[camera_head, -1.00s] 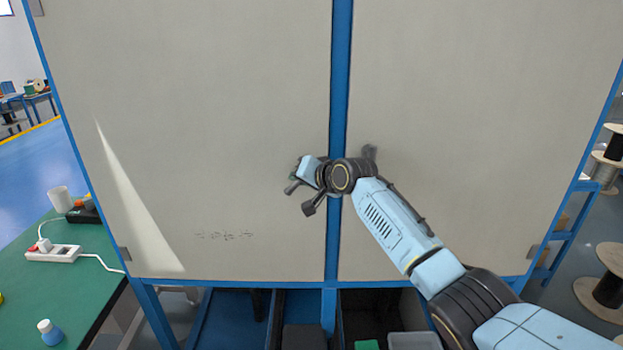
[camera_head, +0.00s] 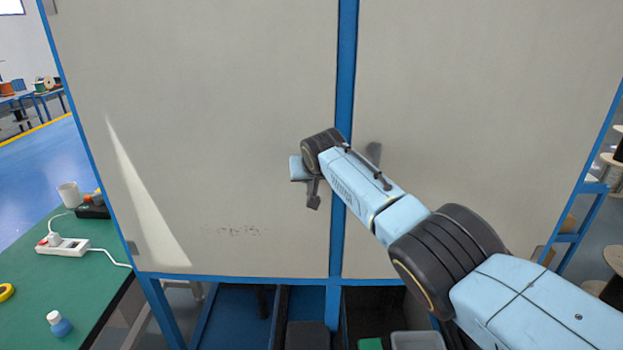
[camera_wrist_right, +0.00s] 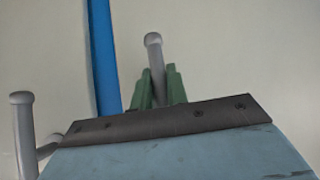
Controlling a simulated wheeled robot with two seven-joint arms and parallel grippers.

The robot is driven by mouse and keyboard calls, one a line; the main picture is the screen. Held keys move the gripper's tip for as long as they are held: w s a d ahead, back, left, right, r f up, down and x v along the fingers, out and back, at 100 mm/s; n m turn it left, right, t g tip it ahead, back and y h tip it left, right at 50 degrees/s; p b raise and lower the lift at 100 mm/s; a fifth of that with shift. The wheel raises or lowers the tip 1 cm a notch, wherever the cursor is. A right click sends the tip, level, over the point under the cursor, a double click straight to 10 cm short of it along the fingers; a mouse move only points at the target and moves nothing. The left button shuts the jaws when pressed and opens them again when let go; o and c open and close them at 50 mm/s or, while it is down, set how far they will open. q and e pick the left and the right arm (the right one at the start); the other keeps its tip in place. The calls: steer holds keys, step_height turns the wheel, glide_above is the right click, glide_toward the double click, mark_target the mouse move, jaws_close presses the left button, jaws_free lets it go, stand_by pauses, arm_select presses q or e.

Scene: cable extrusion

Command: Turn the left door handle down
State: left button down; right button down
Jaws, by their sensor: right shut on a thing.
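In the right wrist view a grey round-ended door handle (camera_wrist_right: 153,55) stands between the green fingers of my right gripper (camera_wrist_right: 158,88), which are shut on it. In the head view my right arm reaches across the blue centre post to the left door (camera_head: 220,120). There my fingers are mostly hidden behind the wrist, and a dark grey lever (camera_head: 313,194) hangs below the hand, pointing down. A second grey handle (camera_wrist_right: 23,135) stands at the left of the wrist view. My left gripper is out of view.
The blue centre post (camera_head: 347,60) divides two beige doors. A green table (camera_head: 40,295) at left holds a power strip (camera_head: 62,247), a white cup (camera_head: 68,194) and a small blue bottle (camera_head: 58,323). Bins (camera_head: 415,340) sit below the doors.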

steer(key=shift+r, duration=0.1)
stand_by(0.4)
steer(key=c, duration=1.4)
jaws_free()
steer(key=shift+s, duration=0.1)
steer(key=shift+p+v, duration=0.4)
steer(key=shift+v, duration=6.15)
